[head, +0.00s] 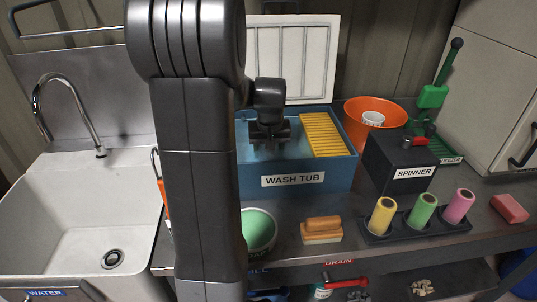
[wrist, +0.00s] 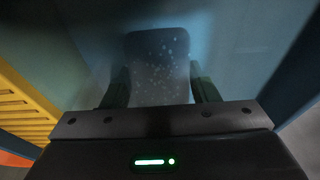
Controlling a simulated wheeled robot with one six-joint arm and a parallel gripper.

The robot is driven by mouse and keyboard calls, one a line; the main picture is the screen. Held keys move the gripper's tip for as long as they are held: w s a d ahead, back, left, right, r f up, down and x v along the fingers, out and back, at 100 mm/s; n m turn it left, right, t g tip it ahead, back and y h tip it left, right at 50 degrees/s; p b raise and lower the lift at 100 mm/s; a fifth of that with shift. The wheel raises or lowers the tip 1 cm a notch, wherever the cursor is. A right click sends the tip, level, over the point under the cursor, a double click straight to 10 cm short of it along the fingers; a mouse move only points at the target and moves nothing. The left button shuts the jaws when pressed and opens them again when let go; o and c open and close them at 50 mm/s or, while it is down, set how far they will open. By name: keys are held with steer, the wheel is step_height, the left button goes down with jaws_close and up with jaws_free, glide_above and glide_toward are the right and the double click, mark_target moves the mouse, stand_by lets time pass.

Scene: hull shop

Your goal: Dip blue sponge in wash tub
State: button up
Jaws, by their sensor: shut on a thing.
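The wash tub (head: 295,181) is a blue box with a white lid standing open behind it and a yellow ribbed rack (head: 322,135) on its right side. My gripper (head: 270,138) points down into the open left part of the tub. In the wrist view my gripper (wrist: 161,85) is shut on a dark, bluish, rounded block with pale specks, the blue sponge (wrist: 158,55). The sponge sits between the two fingers against hazy blue water or tub floor. In the head view the sponge is hidden by the gripper and the tub wall. How deep it is cannot be told.
A sink (head: 85,215) stands at left. An orange bucket (head: 360,110) and the spinner box (head: 400,165) stand right of the tub. In front are a green-filled bowl (head: 259,229), an orange sponge block (head: 322,229) and a holder with yellow, green and pink rollers (head: 422,210).

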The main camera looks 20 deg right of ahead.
step_height(320, 180, up, 12)
steer(key=p, duration=0.8)
steer(key=shift+f, duration=0.15)
stand_by(1.0)
step_height(320, 180, up, 4)
steer(key=p, duration=0.3)
stand_by(0.7)
